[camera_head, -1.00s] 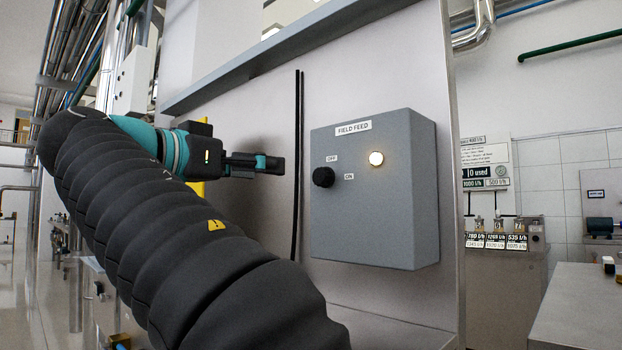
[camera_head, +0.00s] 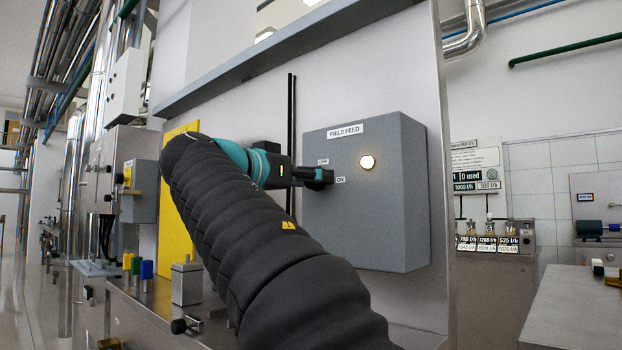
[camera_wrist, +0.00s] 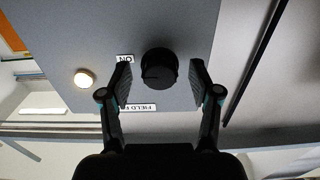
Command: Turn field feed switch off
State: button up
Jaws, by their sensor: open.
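The grey FIELD FEED box (camera_head: 385,215) hangs on the light panel. Its round black switch knob shows in the wrist view (camera_wrist: 159,69), between the spread fingers of my gripper (camera_wrist: 163,85). The fingers stand one on each side of the knob, and I see gaps beside it. The ON label (camera_wrist: 125,58) is beside the knob, and the picture is upside down there. In the head view my gripper (camera_head: 312,176) is at the knob and mostly hides it, with the OFF and ON labels (camera_head: 340,180) visible beside it. The round lamp (camera_head: 367,162) on the box is lit.
Two black cables (camera_head: 291,120) run down the panel left of the box. A yellow panel (camera_head: 177,215) stands behind my arm. A steel bench (camera_head: 150,305) with coloured blocks and a small grey box is at lower left. A metal table (camera_head: 575,310) is at right.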

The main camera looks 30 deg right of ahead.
jog(key=shift+w+d, duration=0.1)
jog(key=shift+d, duration=0.15)
jog(key=c, duration=1.1)
jog(key=shift+c, duration=0.2)
